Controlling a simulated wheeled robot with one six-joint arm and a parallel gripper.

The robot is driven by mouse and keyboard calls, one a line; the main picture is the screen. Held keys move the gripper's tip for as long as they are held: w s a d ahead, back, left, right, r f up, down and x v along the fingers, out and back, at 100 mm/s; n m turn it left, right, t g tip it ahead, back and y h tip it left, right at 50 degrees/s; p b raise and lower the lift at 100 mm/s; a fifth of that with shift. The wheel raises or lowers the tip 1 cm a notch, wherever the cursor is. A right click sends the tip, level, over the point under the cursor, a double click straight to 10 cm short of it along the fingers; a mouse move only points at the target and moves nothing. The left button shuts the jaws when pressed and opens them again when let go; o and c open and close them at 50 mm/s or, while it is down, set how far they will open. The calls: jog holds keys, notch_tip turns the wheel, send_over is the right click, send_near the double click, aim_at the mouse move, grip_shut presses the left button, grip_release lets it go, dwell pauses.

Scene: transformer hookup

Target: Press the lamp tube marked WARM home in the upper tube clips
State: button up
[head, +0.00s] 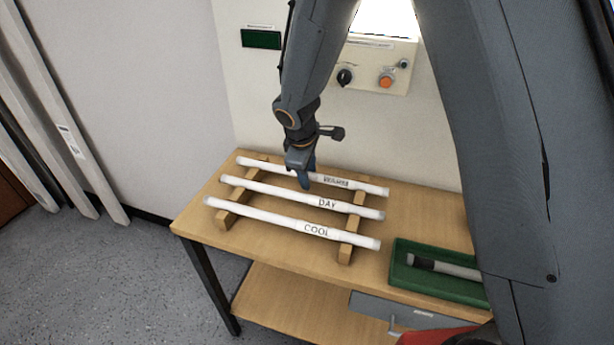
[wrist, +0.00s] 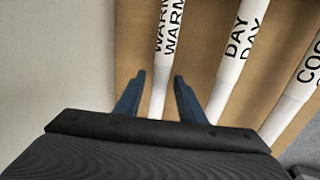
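The white lamp tube marked WARM (head: 362,187) lies at the back of a wooden rack, nearest the wall. My gripper (head: 305,181) is over it, left of its label. In the wrist view the blue fingers of my gripper (wrist: 159,76) are apart, with the WARM tube (wrist: 168,50) showing between them. The fingers look open, and I cannot tell how far above the tube they are. I cannot make out the upper tube clips; my arm covers part of the wall.
The DAY tube (head: 350,208) and the COOL tube (head: 280,222) lie in front on the same rack (head: 345,254). A green tray (head: 440,286) with a dark-ended tube (head: 455,268) is at the right. A control box (head: 368,68) with a knob and orange button is on the wall.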

grip_shut()
jog(key=shift+r+p, duration=2.8)
jog(key=shift+r, duration=0.3)
jog(key=shift+s+f, duration=0.1)
